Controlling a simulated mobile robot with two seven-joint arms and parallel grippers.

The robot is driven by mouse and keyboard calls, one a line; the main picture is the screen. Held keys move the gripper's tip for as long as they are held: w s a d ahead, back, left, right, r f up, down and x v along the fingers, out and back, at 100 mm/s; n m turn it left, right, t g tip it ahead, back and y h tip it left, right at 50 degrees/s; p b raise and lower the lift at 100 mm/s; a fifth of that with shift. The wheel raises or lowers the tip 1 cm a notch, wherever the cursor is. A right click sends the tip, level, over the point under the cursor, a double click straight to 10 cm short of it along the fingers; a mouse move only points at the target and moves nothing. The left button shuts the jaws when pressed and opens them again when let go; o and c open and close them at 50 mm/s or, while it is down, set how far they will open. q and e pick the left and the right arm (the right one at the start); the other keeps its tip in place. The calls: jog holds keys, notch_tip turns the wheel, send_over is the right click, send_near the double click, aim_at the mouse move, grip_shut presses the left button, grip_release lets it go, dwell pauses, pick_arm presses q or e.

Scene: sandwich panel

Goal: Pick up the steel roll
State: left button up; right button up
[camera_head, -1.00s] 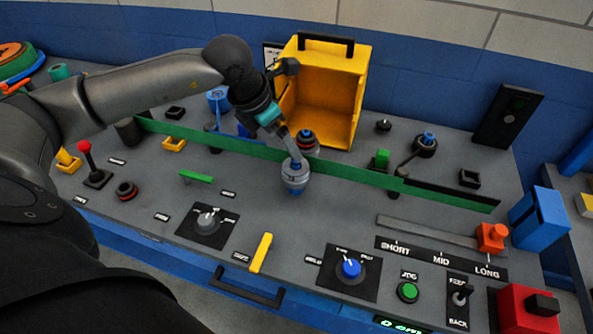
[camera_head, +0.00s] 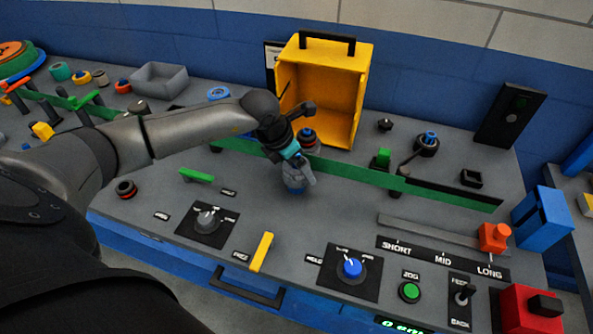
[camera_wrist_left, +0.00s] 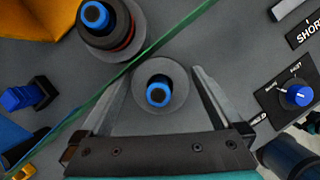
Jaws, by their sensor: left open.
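The steel roll (camera_wrist_left: 176,75), a grey disc with a blue-ringed dark centre, lies in the left wrist view between the two fingers of my left gripper (camera_wrist_left: 160,78). The fingers are spread, with a visible gap on each side of the roll. In the head view my left gripper (camera_head: 298,180) points down over the middle of the panel, in front of the green strip. It mostly hides the roll there.
A dark and red roll with a blue centre (camera_wrist_left: 97,17) stands close by, across the green strip (camera_head: 350,171). The yellow box (camera_head: 322,90) is behind it. A yellow handle (camera_head: 261,252) and blue knob (camera_head: 351,268) are nearer the front.

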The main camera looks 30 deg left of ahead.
pick_arm(q)
jog(key=shift+r, duration=0.1)
jog(key=c, duration=1.5)
jog(key=shift+c, duration=0.2)
jog(key=shift+r, duration=0.1)
notch_tip(320, 180, up, 20)
jog(key=p, duration=0.1)
jog(key=shift+p, duration=0.3)
